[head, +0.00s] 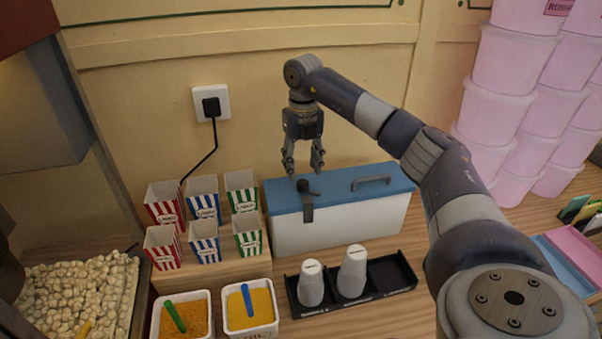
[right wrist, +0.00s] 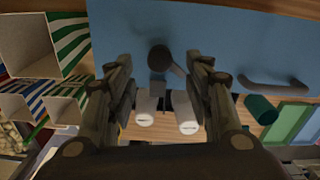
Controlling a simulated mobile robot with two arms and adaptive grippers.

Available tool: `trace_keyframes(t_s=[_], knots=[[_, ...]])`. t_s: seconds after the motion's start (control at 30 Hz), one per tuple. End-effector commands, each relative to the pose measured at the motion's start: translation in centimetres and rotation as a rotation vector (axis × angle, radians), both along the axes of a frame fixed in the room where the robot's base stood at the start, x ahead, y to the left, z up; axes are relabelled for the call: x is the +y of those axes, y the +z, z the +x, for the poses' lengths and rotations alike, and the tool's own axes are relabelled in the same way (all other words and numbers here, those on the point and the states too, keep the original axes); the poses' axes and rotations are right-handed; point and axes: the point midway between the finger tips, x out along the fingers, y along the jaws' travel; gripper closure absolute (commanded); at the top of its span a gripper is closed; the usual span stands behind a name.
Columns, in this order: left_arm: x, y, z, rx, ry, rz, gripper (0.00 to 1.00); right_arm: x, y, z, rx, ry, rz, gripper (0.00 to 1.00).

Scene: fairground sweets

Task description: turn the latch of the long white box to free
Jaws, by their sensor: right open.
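The long white box (head: 340,228) stands against the back wall with a blue lid (head: 345,190). A dark latch (head: 307,200) with a round knob sits at the front left of the lid, its plate hanging over the front edge. A grey handle (head: 371,182) is on the lid to its right. My right gripper (head: 303,172) points down, open and empty, just above and behind the latch. In the right wrist view, the latch (right wrist: 162,62) shows between the open fingers (right wrist: 163,100), apparently not touched. My left gripper is not in view.
Striped popcorn boxes (head: 204,208) stand close left of the box. In front lies a black tray (head: 390,289) with white cups (head: 352,272). Tubs with scoops (head: 249,307) are at the front left. Pink buckets (head: 510,110) are stacked at the right.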

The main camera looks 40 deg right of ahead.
Motion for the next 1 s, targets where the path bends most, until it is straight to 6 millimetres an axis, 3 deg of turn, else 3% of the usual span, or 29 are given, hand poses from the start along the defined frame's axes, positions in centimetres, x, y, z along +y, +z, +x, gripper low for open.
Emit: trace_keyframes(t_s=[0.3,0.67,0.87,1.0], knots=[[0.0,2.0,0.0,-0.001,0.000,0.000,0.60,0.0,-4.1,0.0,0.001,0.001,-0.001,0.52],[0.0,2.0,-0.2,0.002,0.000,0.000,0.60,0.0,-4.8,0.0,-0.002,0.001,-0.001,0.52],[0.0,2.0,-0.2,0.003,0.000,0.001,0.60,0.0,-4.8,0.0,-0.001,0.001,0.000,0.98],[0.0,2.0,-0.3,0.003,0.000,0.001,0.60,0.0,-4.8,0.0,-0.001,0.003,0.000,0.98]])
